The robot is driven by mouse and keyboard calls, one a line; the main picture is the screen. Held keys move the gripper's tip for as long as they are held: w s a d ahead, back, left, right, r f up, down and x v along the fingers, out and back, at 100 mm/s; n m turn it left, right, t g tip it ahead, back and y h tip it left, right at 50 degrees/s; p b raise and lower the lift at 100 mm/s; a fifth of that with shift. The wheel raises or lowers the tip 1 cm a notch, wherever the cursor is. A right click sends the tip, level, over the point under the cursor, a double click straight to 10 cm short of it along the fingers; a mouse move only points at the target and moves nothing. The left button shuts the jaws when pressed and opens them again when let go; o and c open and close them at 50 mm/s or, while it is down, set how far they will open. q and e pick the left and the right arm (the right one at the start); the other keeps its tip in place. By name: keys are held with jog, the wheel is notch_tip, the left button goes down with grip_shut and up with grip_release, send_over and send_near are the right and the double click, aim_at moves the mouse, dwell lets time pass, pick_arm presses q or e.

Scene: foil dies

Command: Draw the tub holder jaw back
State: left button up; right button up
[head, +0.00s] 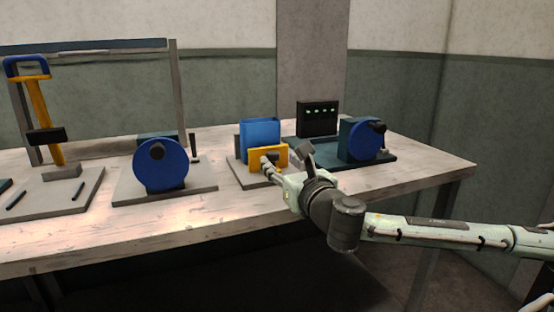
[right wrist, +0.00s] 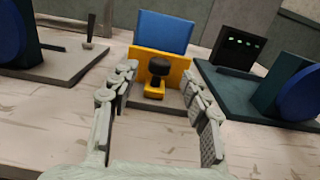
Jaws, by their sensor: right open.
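The tub holder has a yellow jaw (head: 262,157) standing in front of a blue tub (head: 260,135) on a grey base plate (head: 239,179). In the right wrist view the yellow jaw (right wrist: 176,66) carries a dark knob (right wrist: 159,66) on a yellow stem, and the blue tub (right wrist: 164,32) rises behind it. My right gripper (head: 272,162) is at the front of the jaw. In the right wrist view its two fingers (right wrist: 160,80) are spread to either side of the knob, open and apart from it. My left gripper is not in view.
Left of the holder stands a blue wheel (head: 161,165) on a grey plate. Right of it are a second blue wheel (head: 360,140) on a dark green base and a black box (head: 317,118) with green lights.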

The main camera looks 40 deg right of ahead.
jog(key=shift+v, duration=2)
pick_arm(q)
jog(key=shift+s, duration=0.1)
